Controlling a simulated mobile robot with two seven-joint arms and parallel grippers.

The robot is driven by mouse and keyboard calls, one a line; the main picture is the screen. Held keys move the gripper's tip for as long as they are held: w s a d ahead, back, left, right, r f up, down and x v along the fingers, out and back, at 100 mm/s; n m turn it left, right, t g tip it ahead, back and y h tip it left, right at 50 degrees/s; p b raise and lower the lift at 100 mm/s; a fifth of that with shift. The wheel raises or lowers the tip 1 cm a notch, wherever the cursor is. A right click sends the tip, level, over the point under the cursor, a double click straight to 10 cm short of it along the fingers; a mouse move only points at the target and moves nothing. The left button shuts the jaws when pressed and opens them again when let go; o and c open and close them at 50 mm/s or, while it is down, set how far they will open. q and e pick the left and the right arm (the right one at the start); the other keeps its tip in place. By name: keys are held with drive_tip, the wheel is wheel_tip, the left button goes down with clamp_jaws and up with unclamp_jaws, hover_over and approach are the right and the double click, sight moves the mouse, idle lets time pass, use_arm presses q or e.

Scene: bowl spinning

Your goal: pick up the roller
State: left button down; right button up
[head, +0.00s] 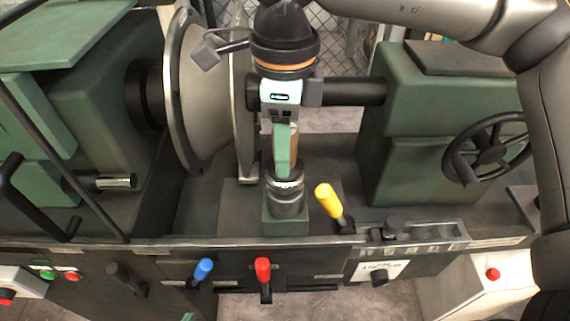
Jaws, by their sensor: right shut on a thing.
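My right gripper (283,122) comes down from the top centre, with its arm entering from the upper right. It is shut on the upper part of the upright roller, whose brown shaft (294,146) shows beneath it. A narrow green piece (282,150) stands in front of part of the shaft. The lower end meets a dark round post (288,202) with a silver ring on the machine bed. I cannot tell whether the roller is clear of the post. The gripper hides its upper end. My left gripper is not in view.
A large pale disc (200,90) stands close left of the gripper. A yellow-tipped lever (327,200) rises just right of the post. A black handwheel (489,148) is at the right. Blue (203,268) and red (263,268) levers line the front panel.

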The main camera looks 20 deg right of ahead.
clamp_jaws()
drive_tip(key=shift+r, duration=0.1)
idle(0.5)
drive_tip(key=shift+r, duration=0.55)
wheel_tip(320, 180, up, 2)
drive_tip(key=shift+r, duration=0.15)
drive_tip(key=s+d+r+p, duration=0.3)
drive_tip(key=s+r, duration=0.3)
drive_tip(key=r, duration=0.1)
drive_tip(key=s+d+r+p, duration=0.3)
drive_tip(key=s+r, duration=0.3)
drive_tip(key=r, duration=0.1)
drive_tip(key=shift+s+d, duration=0.15)
drive_tip(key=shift+s, duration=0.1)
